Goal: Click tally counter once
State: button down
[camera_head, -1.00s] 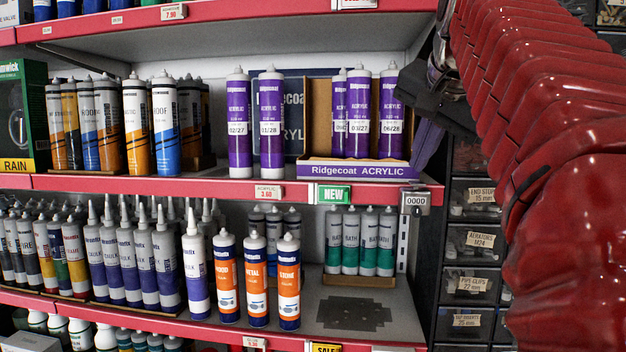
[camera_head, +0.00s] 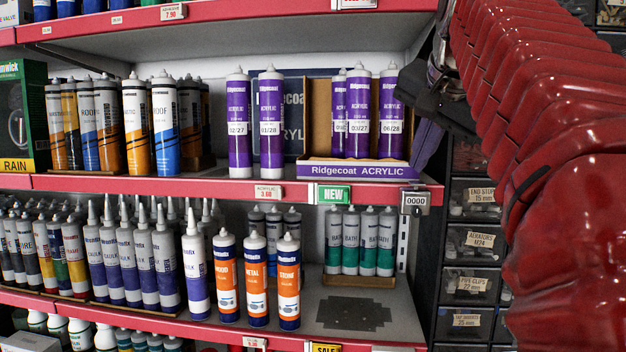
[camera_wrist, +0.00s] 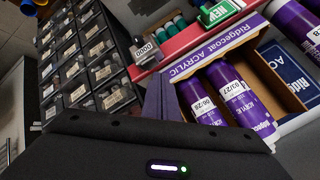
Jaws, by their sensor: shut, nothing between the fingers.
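The tally counter (camera_head: 415,202) is a small grey box on the right end of the middle shelf's red front edge. Its display reads 0000. In the wrist view the counter (camera_wrist: 147,50) appears just beyond my fingertips, tilted with the picture. My gripper (camera_head: 420,168) hangs above the counter, at the right of the purple acrylic tubes. Its fingers are together and empty, and they also show in the wrist view (camera_wrist: 158,80). They appear apart from the counter. The exact distance to it is hard to tell.
A cardboard display box labelled Ridgecoat ACRYLIC (camera_head: 358,171) with purple tubes stands left of my gripper. A green NEW tag (camera_head: 334,195) is on the shelf edge left of the counter. Black parts drawers (camera_head: 470,245) stand to the right, behind my red arm.

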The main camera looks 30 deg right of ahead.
jog(key=shift+f, duration=0.95)
dwell(1.2)
jog(key=shift+r, duration=1)
notch_tip(320, 180, up, 6)
dwell(0.8)
jog(key=shift+w+a+f, duration=0.1)
jog(key=shift+w, duration=0.05)
dwell(0.7)
